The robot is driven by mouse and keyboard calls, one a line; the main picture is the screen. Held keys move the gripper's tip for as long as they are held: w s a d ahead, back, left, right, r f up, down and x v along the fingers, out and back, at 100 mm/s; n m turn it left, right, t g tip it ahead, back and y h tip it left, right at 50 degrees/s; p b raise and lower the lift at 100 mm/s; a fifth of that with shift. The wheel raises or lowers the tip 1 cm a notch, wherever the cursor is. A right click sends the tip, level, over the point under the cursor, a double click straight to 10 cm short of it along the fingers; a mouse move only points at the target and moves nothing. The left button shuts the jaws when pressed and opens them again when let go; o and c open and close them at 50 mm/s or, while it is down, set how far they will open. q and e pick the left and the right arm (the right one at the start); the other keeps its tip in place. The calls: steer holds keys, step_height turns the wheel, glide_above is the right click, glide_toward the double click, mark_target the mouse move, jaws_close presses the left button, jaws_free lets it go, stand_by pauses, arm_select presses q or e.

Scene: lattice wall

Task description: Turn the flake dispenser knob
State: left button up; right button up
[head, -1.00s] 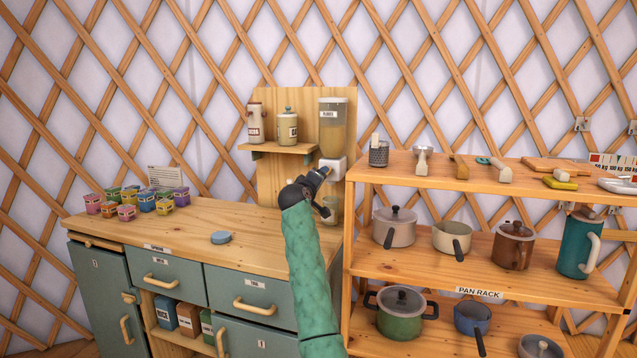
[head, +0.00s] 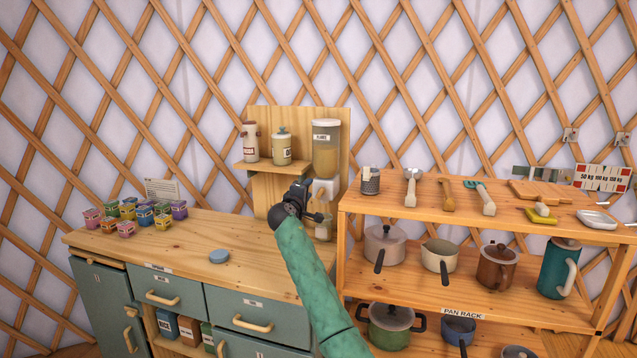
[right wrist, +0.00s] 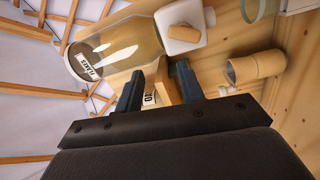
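The flake dispenser (head: 326,150) is a clear tank with tan contents and a label, mounted on the wooden back panel. Its white outlet block (head: 325,187) is at the bottom. In the right wrist view the tank (right wrist: 128,42) lies tilted across the top, with a tan wooden knob (right wrist: 185,34) on the white block (right wrist: 176,17). My right gripper (right wrist: 160,72) is open, its two dark fingers apart and short of the knob, which touches neither. In the head view my right gripper (head: 304,192) is just left of the outlet. My left gripper is not in view.
A glass jar (head: 325,228) stands below the outlet. Two canisters (head: 281,147) sit on a small shelf (head: 262,167) left of the dispenser. The pan rack (head: 440,214) stands close on the right. The counter (head: 180,240) has free room around a blue disc (head: 219,256).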

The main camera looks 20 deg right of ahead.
mark_target(320, 194)
step_height(320, 194, down, 7)
steer(key=n+h+p, duration=0.3)
steer(key=n+h, duration=0.1)
steer(key=n, duration=0.6)
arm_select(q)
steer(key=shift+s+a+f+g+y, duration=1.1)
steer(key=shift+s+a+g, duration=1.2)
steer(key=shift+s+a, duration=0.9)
arm_select(e)
steer(key=shift+n+h, duration=0.4)
steer(key=shift+n, duration=0.1)
steer(key=x, duration=0.2)
steer(key=p+x, duration=0.1)
steer(key=x, duration=0.1)
steer(key=p+x, duration=0.1)
steer(key=x, duration=0.1)
steer(key=shift+s+d+r, duration=0.15)
steer(key=shift+d+r, duration=0.1)
steer(key=shift+r, duration=0.1)
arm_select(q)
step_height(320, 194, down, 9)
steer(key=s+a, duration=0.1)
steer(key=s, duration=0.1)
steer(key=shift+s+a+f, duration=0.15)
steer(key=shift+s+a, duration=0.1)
arm_select(e)
steer(key=shift+w+d, duration=0.35)
steer(key=shift+c, duration=0.2)
jaws_close()
